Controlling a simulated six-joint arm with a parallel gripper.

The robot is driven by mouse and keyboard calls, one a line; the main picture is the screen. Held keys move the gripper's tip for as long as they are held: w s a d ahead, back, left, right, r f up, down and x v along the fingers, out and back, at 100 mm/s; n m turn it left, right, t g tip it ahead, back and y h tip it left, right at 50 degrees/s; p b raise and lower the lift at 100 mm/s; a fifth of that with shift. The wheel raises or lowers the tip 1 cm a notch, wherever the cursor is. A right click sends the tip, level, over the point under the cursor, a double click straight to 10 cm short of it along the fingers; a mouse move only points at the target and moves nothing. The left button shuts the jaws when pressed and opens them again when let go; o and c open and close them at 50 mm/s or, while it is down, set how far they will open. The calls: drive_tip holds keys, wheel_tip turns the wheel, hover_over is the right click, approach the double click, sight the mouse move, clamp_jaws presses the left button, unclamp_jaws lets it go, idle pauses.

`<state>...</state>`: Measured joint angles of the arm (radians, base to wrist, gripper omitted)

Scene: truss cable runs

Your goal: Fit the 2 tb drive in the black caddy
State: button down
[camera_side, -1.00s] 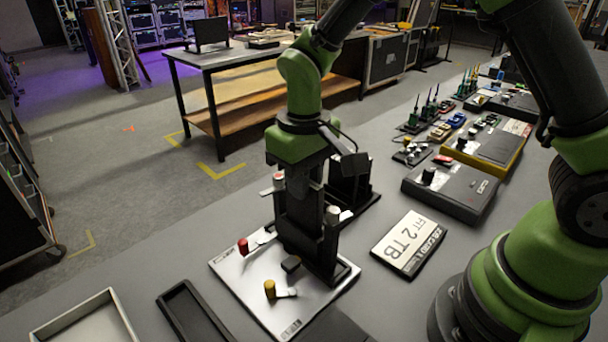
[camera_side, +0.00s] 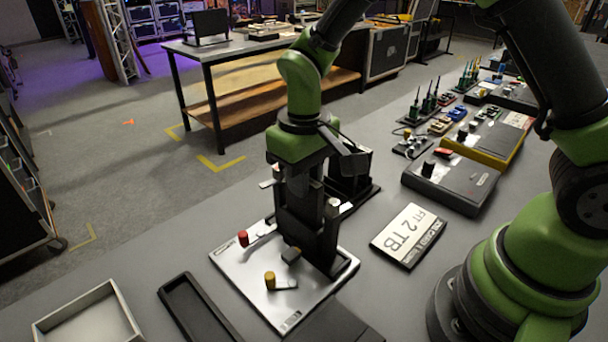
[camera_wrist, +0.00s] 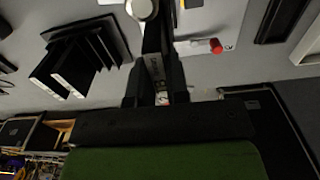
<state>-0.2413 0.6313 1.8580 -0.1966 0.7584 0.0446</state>
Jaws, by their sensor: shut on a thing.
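My gripper (camera_side: 308,250) points down over a shiny metal plate (camera_side: 240,278) and is shut on a dark, flat, drive-like piece (camera_wrist: 157,72). In the wrist view, this piece stands on edge between the fingers; its small label is too small to read. The fingers hide most of it in the side view, so I cannot tell whether it touches the plate. A long shallow black tray (camera_side: 184,296) lies left of the plate; I cannot tell for certain whether it is the black caddy.
Levers with a red knob (camera_side: 243,238) and a yellow knob (camera_side: 270,280) stand on the plate. A black slotted rack (camera_wrist: 85,55) stands behind my gripper. A light tray (camera_side: 88,322) is at front left. Grey device boxes (camera_side: 452,182) stand at right.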

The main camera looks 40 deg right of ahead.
drive_tip(key=shift+f, duration=0.15)
drive_tip(key=shift+f, duration=1.1)
drive_tip(key=shift+f, duration=0.15)
drive_tip(key=shift+f, duration=0.55)
drive_tip(key=c, duration=0.7)
unclamp_jaws()
drive_tip(key=shift+r, duration=0.1)
